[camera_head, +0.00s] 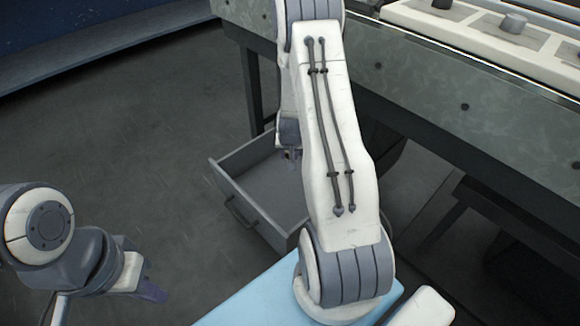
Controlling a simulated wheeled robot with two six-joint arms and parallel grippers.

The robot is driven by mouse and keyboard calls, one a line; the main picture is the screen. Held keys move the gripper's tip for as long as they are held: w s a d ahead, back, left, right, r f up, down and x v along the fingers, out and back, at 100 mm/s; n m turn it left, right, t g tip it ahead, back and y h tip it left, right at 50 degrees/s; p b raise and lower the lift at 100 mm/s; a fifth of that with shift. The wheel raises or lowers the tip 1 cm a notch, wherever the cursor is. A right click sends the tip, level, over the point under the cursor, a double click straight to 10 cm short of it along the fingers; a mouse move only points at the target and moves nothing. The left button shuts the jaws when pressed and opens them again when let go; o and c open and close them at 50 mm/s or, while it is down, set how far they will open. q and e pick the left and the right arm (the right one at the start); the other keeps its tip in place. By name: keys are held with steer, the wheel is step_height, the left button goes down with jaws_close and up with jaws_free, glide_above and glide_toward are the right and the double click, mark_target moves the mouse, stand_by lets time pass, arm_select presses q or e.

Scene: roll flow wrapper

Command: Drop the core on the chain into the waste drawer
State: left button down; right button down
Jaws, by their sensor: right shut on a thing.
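The open waste drawer (226,202) juts out below the grey machine at the middle of the head view, and its visible floor is bare. My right gripper (291,153) is over the drawer, near its back end, pointing down. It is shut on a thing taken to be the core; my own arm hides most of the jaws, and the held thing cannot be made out. My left gripper (150,290) is low at the left, well apart from the drawer, and its jaw opening does not show clearly.
A white pocketed strip (470,35) runs along the machine top at upper right, with a dark grey cylinder (513,23) in one pocket. The machine's side panel (450,95) stands right of my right arm. Open floor (110,140) lies left of the drawer.

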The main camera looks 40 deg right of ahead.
step_height(320, 180, down, 6)
steer(key=b, duration=0.6)
steer(key=shift+f, duration=0.25)
steer(key=shift+d, duration=0.1)
steer(key=shift+c, duration=2)
jaws_free()
steer(key=p+v, duration=0.5)
steer(key=v, duration=0.5)
steer(key=shift+r+p, duration=0.25)
steer(key=shift+p, duration=0.05)
steer(key=shift+s, duration=0.1)
